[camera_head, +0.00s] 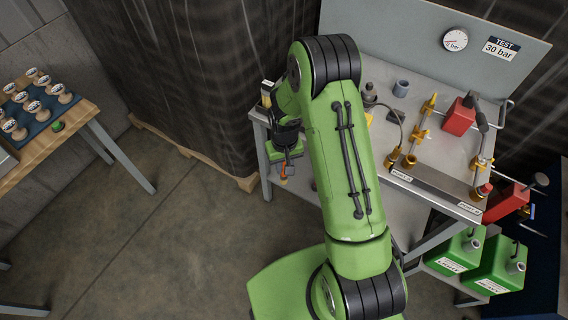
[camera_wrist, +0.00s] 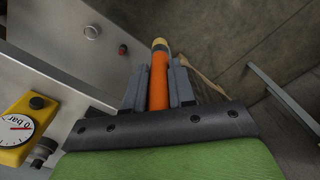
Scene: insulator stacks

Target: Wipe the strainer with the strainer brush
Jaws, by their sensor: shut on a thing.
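My gripper (camera_head: 286,165) is beside the left edge of the grey steel bench, partly hidden by my own arm. In the wrist view its two fingers (camera_wrist: 159,82) are shut on an orange rod-like handle with a yellowish end, which I take to be the strainer brush (camera_wrist: 158,62). Only a small orange bit of it shows in the head view (camera_head: 288,170). Its bristles cannot be made out. I cannot make out the strainer for certain in either view; my arm covers part of the bench.
The bench (camera_head: 440,150) carries brass fittings (camera_head: 409,160), a red pump (camera_head: 461,115) and a grey cup (camera_head: 401,88). A yellow gauge (camera_wrist: 22,128) is near my gripper. Green canisters (camera_head: 497,265) stand at lower right. A wooden table (camera_head: 75,120) is far left, with clear floor between.

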